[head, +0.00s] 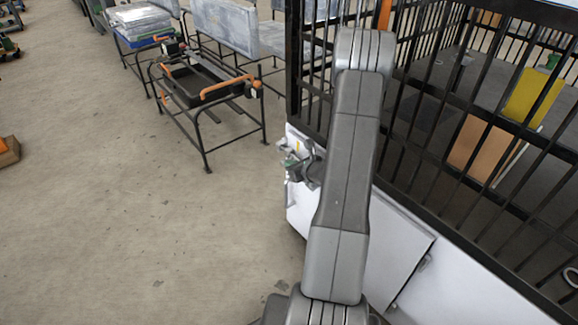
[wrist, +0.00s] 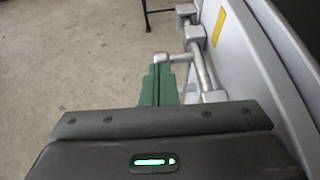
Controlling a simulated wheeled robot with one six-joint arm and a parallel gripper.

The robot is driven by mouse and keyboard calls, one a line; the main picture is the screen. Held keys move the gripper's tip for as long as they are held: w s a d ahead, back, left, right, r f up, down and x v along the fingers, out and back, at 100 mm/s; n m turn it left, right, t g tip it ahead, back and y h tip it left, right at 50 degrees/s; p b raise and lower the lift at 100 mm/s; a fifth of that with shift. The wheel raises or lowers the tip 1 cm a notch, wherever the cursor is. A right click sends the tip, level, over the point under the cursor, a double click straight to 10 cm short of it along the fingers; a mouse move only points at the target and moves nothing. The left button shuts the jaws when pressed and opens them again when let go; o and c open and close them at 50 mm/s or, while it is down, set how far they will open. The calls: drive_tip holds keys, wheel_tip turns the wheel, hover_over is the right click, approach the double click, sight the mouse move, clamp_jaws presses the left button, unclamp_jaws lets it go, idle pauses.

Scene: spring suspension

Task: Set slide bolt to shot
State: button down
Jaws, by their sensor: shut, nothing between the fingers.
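The slide bolt (wrist: 198,66) is a grey metal rod with a side handle on a pale panel, in the right half of the wrist view. A bracket (wrist: 194,33) stands at its far end, and my gripper's body hides part of the near end. My gripper (wrist: 161,72), with green fingers, is shut and empty. Its fingertips are beside the rod, at the handle's outer end; I cannot tell whether they touch it. In the head view my gripper (head: 290,160) is at the panel's left edge, partly behind my arm, and the bolt is too small to make out clearly.
The white panel (head: 460,275) carries a black barred cage (head: 480,130) on the right. A yellow label (wrist: 218,26) is on the panel beside the bolt. A black cart with orange handles (head: 205,95) stands at the back left.

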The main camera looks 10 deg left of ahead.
drive_tip(key=p+v, duration=0.1)
drive_tip(key=v, duration=1.1)
drive_tip(key=shift+s+p, duration=0.15)
drive_tip(key=shift+p, duration=0.15)
drive_tip(key=f+b+x, duration=0.1)
drive_tip(key=x, duration=0.9)
drive_tip(key=shift+d+f+b, duration=0.15)
drive_tip(key=shift+f+b, duration=0.15)
drive_tip(key=shift+f, duration=0.15)
